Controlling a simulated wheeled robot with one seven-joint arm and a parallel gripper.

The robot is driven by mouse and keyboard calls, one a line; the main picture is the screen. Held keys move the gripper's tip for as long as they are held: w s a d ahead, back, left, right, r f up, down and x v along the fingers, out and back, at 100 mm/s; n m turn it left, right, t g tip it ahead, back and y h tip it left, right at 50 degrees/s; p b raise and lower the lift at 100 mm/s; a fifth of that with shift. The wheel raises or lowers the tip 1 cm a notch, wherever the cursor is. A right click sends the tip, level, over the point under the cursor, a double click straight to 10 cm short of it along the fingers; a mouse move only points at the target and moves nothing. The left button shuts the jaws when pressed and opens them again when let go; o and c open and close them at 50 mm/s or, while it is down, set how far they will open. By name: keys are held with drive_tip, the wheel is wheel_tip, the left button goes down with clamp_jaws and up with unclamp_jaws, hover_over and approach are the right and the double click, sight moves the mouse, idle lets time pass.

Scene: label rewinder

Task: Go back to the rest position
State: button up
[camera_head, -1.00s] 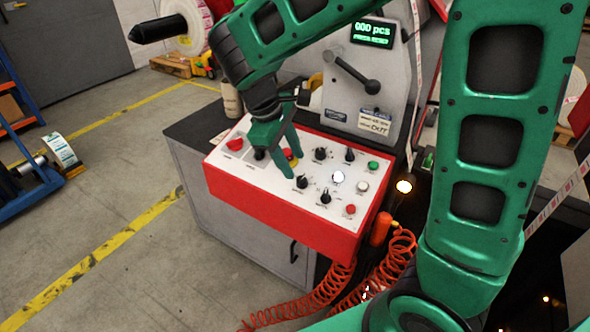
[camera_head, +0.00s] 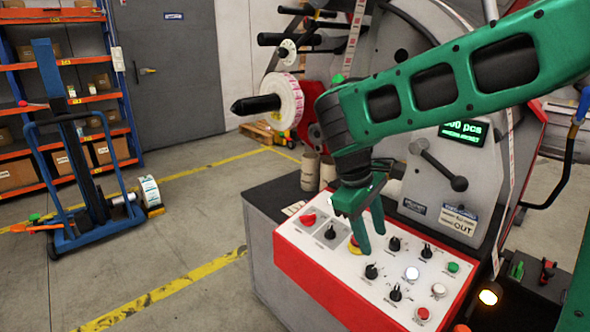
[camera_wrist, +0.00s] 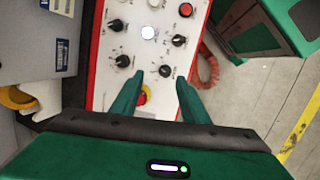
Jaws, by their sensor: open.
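My gripper (camera_head: 367,228) is green and points down above the control panel (camera_head: 385,307), a white-topped red box with several knobs and buttons. Its two fingers are apart with nothing between them. In the wrist view my gripper (camera_wrist: 157,90) reaches over the same panel (camera_wrist: 112,98), and a red and yellow button (camera_wrist: 143,97) shows between the fingers. In the head view the yellow-ringed button (camera_head: 354,245) is partly hidden behind a finger. I cannot tell whether a fingertip touches the panel.
A lever (camera_head: 440,167) and a lit display (camera_head: 463,131) sit on the machine behind the panel. A label roll (camera_head: 285,101) hangs on a spindle at the back. A blue trolley (camera_head: 85,235) and shelving (camera_head: 62,122) stand at left.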

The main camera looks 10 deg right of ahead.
drive_tip(key=s+d+m+y, duration=0.1)
drive_tip(key=s+d+m, duration=0.75)
drive_tip(key=d, duration=0.65)
drive_tip(key=s+d+f+m+y, duration=0.1)
drive_tip(key=s+m, duration=0.2)
drive_tip(key=s, duration=0.4)
drive_tip(key=s+d+f+m+y, duration=0.1)
drive_tip(key=s+d+m+y, duration=0.1)
drive_tip(key=s, duration=0.5)
drive_tip(key=shift+s+d+f+m, duration=0.3)
drive_tip(key=shift+s+f+m, duration=0.05)
drive_tip(key=shift+m, duration=0.1)
drive_tip(key=shift+w+f, duration=0.25)
drive_tip(key=shift+w, duration=0.4)
